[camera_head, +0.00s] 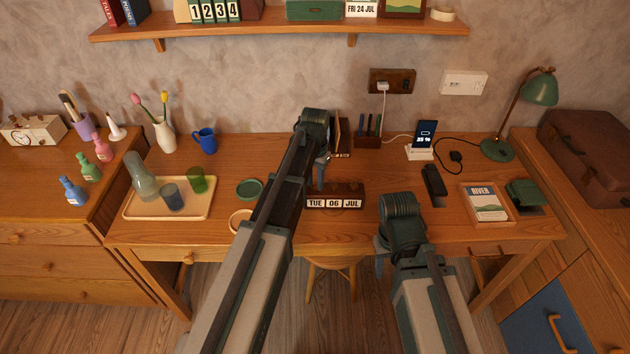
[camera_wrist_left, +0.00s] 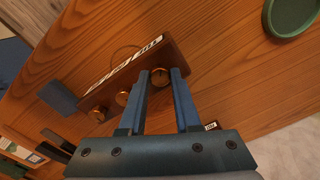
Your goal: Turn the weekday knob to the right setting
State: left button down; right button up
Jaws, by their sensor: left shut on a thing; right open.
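A dark wooden block calendar (camera_head: 347,188) stands on the desk with windows reading TUE, 06 and JUL. In the left wrist view the calendar (camera_wrist_left: 120,72) is seen from behind and above, with brass knobs along its back. The knob at the TUE end, the weekday knob (camera_wrist_left: 160,77), sits between the fingertips of my left gripper (camera_wrist_left: 163,73), which is shut on it. In the head view my left gripper (camera_head: 322,172) reaches down behind the calendar. My right gripper (camera_head: 379,266) is open and empty at the desk's front edge, right of the calendar.
A card on the shelf (camera_head: 361,9) reads FRI 24 JUL. A tray (camera_head: 206,213) with glassware and a green dish (camera_head: 249,189) lie to the left.

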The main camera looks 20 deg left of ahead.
aim_at(315, 185)
pick_arm(q)
jog(key=c, duration=0.6)
grip_release()
jog(key=shift+r, duration=0.1)
notch_tip(315, 185, up, 14)
jog(key=p, duration=1.3)
jog(key=shift+f+p, duration=0.2)
jog(key=shift+p, duration=0.2)
